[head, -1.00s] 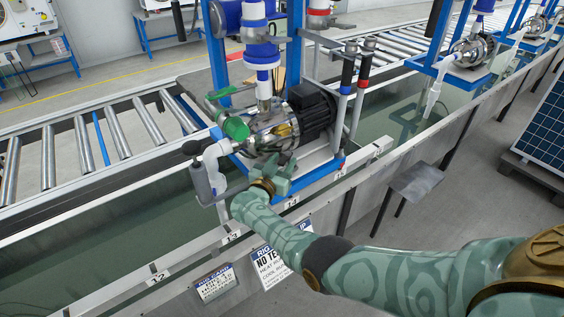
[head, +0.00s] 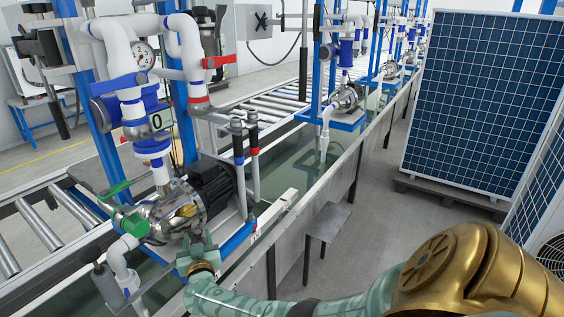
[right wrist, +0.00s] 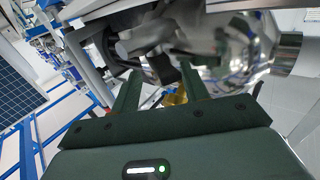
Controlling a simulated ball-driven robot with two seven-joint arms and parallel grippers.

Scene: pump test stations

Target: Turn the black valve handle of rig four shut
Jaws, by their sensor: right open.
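The nearest rig stands at the left of the head view, with a shiny pump (head: 168,217) and a black motor (head: 212,187). My right gripper (head: 200,242) is below and right of the pump, apart from that handle. In the right wrist view my right gripper (right wrist: 158,78) is open, with a dark part beyond its fingers and the shiny pump body (right wrist: 235,45) at the right. My left gripper is not in view.
A green lever (head: 114,190) and a red lever (head: 218,61) are on the same rig. A small grey stand (head: 328,221) and a large solar panel (head: 485,100) are at the right, with open floor between.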

